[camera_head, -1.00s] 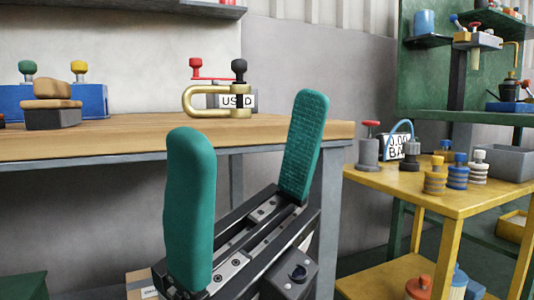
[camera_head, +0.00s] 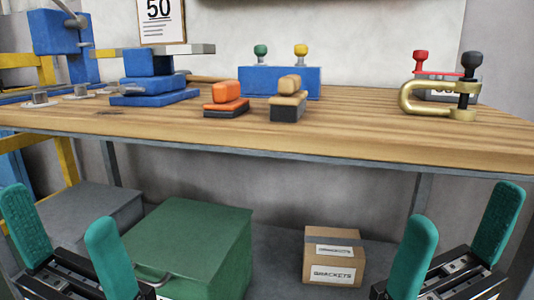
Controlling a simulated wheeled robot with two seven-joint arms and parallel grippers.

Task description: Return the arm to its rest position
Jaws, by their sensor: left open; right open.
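My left gripper (camera_head: 68,238) is at the lower left of the head view, with two teal padded fingers spread apart and nothing between them. My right gripper (camera_head: 455,240) is at the lower right, also with teal fingers spread and empty. Both are in front of the wooden workbench (camera_head: 330,140) and appear lower in the picture than its front edge. Neither gripper is seen touching anything. The arms behind the grippers are out of view.
On the bench stand a blue vise-like block (camera_head: 150,85), an orange-topped block (camera_head: 227,97), a tan-topped block (camera_head: 288,98), a blue box with knobs (camera_head: 255,80) and a brass clamp (camera_head: 430,98). Below are a green chest (camera_head: 190,245) and a cardboard box (camera_head: 333,255).

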